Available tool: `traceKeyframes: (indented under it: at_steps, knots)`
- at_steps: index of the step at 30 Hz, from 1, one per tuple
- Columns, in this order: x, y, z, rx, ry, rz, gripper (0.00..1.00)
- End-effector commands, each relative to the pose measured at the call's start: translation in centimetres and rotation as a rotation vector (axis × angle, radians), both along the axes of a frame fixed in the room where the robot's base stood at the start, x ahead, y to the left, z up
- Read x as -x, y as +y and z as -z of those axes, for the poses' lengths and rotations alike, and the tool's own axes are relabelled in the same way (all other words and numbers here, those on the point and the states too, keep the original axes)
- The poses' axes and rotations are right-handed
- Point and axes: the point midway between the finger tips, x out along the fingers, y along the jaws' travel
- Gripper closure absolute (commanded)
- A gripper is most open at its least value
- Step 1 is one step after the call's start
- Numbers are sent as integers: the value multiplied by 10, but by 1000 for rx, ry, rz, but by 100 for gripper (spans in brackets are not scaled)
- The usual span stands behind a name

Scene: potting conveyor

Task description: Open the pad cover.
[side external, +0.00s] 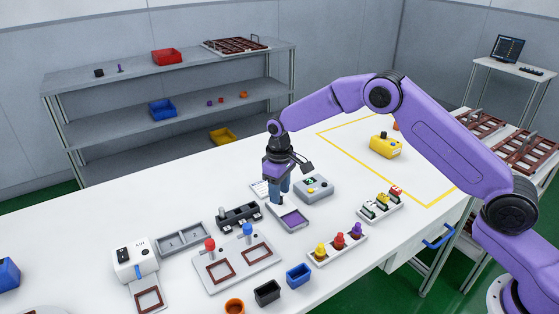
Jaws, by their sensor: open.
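A small shallow grey pad (299,227) with a purple face lies on the white table near the middle of the side external view. Its purple surface shows from above. I cannot make out a separate cover; any part behind my fingers is hidden. My gripper (279,198) points down at the pad's back left edge, with its blue fingers close to that edge. The fingers overlap in this view, so I cannot tell whether they touch the pad. My gripper is open and nothing shows held in it.
A grey box with a green display (316,186) stands close to the right of my gripper. A black rack (239,217) is left, and a plate with red and blue knobs (237,262) is in front. A knobbed stamp row (338,247) stands front right. The yellow-outlined area is mostly clear.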

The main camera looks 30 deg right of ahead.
Motion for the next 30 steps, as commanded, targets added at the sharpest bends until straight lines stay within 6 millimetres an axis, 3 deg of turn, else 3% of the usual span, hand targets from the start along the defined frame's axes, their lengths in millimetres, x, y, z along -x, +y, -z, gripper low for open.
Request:
traceKeyframes:
  at_steps: [18, 24, 30]
  knots:
    - [0, 1, -127, -2, -4, -1, 56]
    - [0, 1, -151, -1, -3, -1, 56]
    - [1, 1, -158, -1, -2, -1, 56]
